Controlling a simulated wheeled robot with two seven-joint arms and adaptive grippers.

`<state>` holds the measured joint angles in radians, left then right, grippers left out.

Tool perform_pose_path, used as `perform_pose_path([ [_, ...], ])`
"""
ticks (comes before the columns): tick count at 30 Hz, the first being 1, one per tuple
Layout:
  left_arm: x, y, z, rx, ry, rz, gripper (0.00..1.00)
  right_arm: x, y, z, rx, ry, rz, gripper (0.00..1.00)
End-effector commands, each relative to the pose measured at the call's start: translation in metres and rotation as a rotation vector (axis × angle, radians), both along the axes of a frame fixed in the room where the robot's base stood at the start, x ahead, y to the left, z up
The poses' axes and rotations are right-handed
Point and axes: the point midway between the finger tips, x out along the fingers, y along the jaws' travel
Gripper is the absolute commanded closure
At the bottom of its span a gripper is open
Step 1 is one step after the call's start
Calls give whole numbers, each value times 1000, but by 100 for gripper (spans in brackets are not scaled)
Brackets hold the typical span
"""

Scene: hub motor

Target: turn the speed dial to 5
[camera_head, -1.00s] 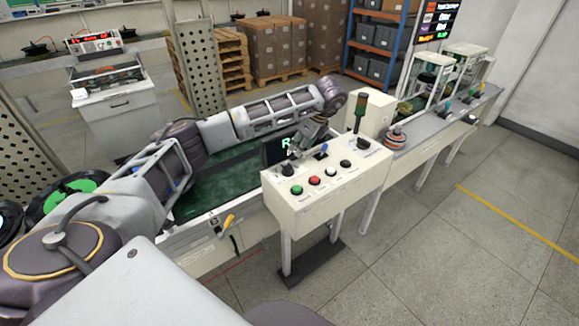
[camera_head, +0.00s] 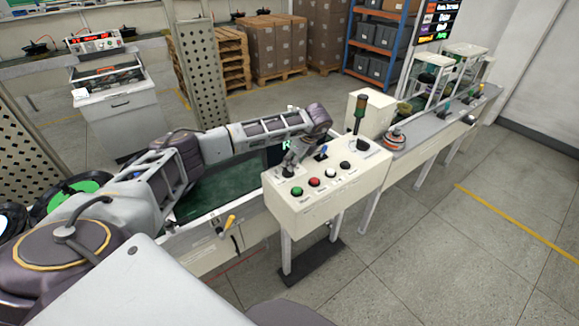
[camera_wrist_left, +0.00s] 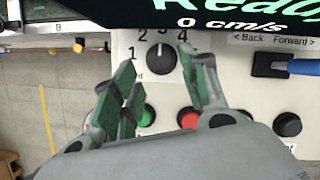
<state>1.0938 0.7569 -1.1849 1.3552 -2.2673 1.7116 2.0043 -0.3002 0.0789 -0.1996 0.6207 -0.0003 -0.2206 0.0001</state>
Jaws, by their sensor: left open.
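The speed dial (camera_wrist_left: 161,59) is a round black knob on the cream control panel, with the numbers 1 to 4 visible around it in the left wrist view. My left gripper (camera_head: 289,167) is over the panel's left part in the head view and hides the dial there. In the left wrist view my left gripper (camera_wrist_left: 163,85) is open, with green-padded fingers to either side of the dial and nothing between them. The display (camera_wrist_left: 230,14) reads 0 cm/s. My right gripper is not in view.
The control box (camera_head: 330,198) carries a green button (camera_head: 297,191), a red button (camera_head: 314,182), black knobs and a blue lever (camera_wrist_left: 285,65). A green conveyor belt (camera_head: 222,190) runs beside the box.

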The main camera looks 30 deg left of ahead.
Motion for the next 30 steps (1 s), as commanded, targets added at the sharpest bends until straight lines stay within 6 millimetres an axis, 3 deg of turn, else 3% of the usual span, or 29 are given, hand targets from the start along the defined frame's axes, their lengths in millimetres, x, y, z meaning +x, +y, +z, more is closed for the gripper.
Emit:
perform_pose_path([
  [12,2,17,-43,0,0,0,56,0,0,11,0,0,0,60],
  [26,2,21,-51,0,0,0,56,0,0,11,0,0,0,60],
  [30,2,21,-50,0,0,0,73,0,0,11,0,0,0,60],
])
